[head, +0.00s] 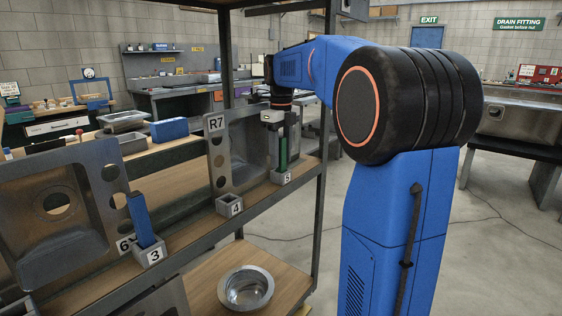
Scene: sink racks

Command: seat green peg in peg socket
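The green peg (283,152) stands upright at the right end of the upper shelf, with its lower end at the grey socket block marked 5 (281,178). Whether it is fully down in that block is too small to tell. My gripper (284,143) points down over the peg, its fingers beside the peg's upper part. Whether the fingers press on it cannot be made out. The socket block marked 4 (230,206) is empty. A blue peg (140,220) stands tilted in the block marked 3 (150,254).
Steel sink panels, one marked R7 (217,152) and one at left (50,225), stand behind the blocks. A dark rack post (322,140) rises close to my arm. A round metal bowl (246,288) sits on the lower shelf. Bare shelf lies between blocks 4 and 5.

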